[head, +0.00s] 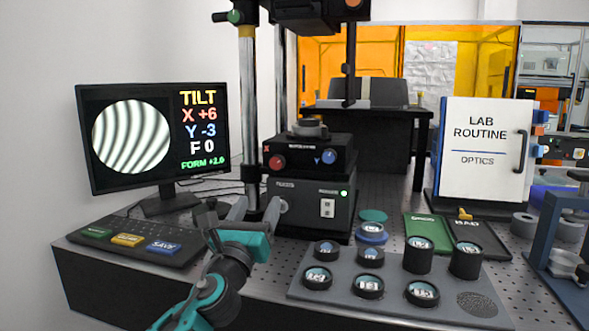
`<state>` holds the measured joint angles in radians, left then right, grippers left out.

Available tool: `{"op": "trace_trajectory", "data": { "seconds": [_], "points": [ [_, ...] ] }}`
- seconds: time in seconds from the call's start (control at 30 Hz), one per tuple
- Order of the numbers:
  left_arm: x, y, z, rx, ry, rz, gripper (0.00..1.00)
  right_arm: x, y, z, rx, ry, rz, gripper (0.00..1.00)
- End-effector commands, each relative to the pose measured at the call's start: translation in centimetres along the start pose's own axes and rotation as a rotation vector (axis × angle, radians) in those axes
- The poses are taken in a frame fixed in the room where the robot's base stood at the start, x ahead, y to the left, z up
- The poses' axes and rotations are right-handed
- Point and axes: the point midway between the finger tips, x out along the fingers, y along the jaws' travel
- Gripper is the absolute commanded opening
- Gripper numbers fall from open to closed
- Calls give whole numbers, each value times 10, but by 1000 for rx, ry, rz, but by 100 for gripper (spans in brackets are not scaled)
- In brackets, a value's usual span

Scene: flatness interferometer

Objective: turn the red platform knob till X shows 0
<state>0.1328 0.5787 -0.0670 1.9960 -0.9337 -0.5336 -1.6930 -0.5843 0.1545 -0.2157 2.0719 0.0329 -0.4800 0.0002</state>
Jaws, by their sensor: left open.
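The red platform knob (278,162) is on the left of the front face of the black platform (325,157), under an X label. A blue knob (329,157) marked Y is to its right. The monitor (150,137) at the left reads TILT, X +6, Y -3, F 0 and FORM +2.0, beside a round picture of curved fringes. My left gripper (242,207) is open, below and left of the red knob, in front of the grey base unit, and apart from the knob. Nothing shows between its fingers. My right gripper is not in view.
A grey tray (340,292) with several numbered round pieces lies at the front right. A keypad (130,240) sits below the monitor. A metal post (249,100) stands left of the platform. Green and black mats (430,229) and a LAB ROUTINE binder (483,150) are at the right.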

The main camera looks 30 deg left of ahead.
Motion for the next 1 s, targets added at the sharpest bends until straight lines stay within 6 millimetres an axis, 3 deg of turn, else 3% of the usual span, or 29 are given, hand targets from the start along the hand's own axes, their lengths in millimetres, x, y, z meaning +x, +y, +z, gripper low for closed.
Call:
{"op": "trace_trajectory", "data": {
  "seconds": [0.27,0.7,1.0],
  "points": [
    [25,0,3,13,-8,1,63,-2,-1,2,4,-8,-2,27],
    [100,0,2,10,-6,1,63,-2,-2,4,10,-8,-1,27],
    [127,0,2,9,-4,1,63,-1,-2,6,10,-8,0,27]
  ]
}}
